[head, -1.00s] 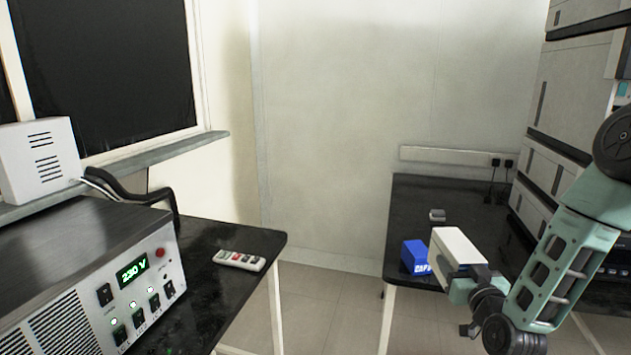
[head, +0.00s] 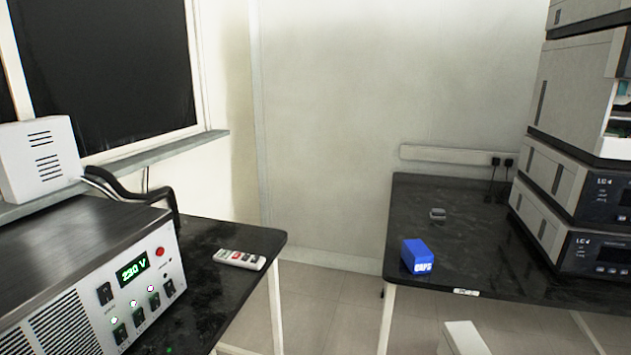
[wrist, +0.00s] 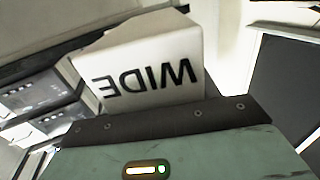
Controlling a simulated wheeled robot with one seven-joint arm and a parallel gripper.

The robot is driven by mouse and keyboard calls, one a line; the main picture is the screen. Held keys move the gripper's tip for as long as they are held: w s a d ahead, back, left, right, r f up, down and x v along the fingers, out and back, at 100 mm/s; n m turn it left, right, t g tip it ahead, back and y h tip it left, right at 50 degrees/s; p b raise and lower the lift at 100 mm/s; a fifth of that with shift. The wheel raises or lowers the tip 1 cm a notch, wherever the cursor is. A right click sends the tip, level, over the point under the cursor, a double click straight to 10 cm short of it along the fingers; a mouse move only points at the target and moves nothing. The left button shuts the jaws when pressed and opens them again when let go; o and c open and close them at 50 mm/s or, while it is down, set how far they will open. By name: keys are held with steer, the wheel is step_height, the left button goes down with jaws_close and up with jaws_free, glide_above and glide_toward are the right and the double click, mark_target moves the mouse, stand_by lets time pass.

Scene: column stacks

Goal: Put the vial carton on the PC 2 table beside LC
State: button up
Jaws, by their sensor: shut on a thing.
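In the wrist view, my gripper (wrist: 165,118) is shut on a white carton (wrist: 145,62) that reads "WIDE" in mirrored letters. I take it to be the vial carton; its fingertips are hidden. The top of a white box, apparently the same carton, shows at the bottom edge of the head view (head: 463,340), below and in front of the right table's front edge. The black-topped table (head: 470,265) at right bears a small front label too small to read. The grey LC stack (head: 570,195), marked "LC 4", stands at its right end.
A blue box (head: 416,256) stands at the table's front left. A small grey object (head: 437,214) lies behind it. The tabletop between the blue box and the LC stack is clear. At left, a remote (head: 239,260) and a power unit (head: 95,285) sit on another table.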

steer(key=shift+s+a, duration=0.2)
steer(key=shift+s, duration=0.3)
steer(key=shift+d+f, duration=0.1)
steer(key=shift+d, duration=0.05)
stand_by(0.7)
